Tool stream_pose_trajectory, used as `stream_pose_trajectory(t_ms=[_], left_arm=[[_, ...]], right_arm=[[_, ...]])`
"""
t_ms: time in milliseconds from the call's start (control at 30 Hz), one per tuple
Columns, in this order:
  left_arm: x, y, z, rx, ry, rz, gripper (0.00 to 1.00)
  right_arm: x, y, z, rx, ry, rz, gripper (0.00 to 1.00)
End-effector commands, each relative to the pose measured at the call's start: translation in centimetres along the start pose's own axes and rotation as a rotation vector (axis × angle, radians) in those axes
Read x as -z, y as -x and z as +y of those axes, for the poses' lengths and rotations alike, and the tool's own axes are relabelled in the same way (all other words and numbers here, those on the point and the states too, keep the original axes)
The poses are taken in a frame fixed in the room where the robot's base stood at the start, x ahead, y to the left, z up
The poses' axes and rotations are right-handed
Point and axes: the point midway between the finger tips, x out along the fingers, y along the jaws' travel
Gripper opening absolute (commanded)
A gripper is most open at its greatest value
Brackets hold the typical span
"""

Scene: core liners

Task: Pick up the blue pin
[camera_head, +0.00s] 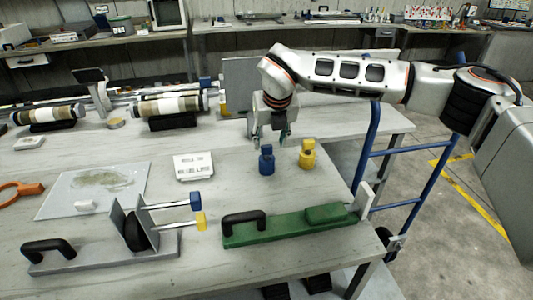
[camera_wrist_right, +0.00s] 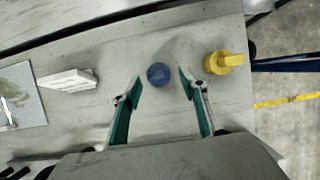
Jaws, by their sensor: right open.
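The blue pin (camera_head: 266,160) stands upright on the grey table, left of a yellow pin (camera_head: 307,154). In the right wrist view the blue pin (camera_wrist_right: 159,75) shows between the two fingers, seen from above, with the yellow pin (camera_wrist_right: 224,62) to the right. My right gripper (camera_head: 270,137) is above and behind the blue pin in the head view. My left gripper is not in view.
A green board with a black handle (camera_head: 290,224) and a grey fixture with rods (camera_head: 135,235) lie in front. Core samples (camera_head: 170,106) are behind left. A blue cart (camera_head: 405,150) stands at the table's right.

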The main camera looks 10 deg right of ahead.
Motion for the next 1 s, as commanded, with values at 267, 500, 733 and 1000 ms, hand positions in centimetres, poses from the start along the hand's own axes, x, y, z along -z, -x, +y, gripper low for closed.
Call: stream_pose_trajectory(t_ms=[267,500,733,1000], left_arm=[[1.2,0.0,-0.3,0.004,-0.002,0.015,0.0],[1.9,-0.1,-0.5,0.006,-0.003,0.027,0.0],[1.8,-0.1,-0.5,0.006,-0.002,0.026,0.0],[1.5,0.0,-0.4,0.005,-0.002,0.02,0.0]], right_arm=[[0.3,-3.6,0.6,0.0,-0.001,0.002,0.43],[0.3,-4.8,0.6,-0.001,0.0,-0.001,0.43],[0.3,-4.7,0.6,-0.001,0.001,0.0,0.07],[0.3,-4.7,0.6,-0.001,0.001,-0.001,0.0]])
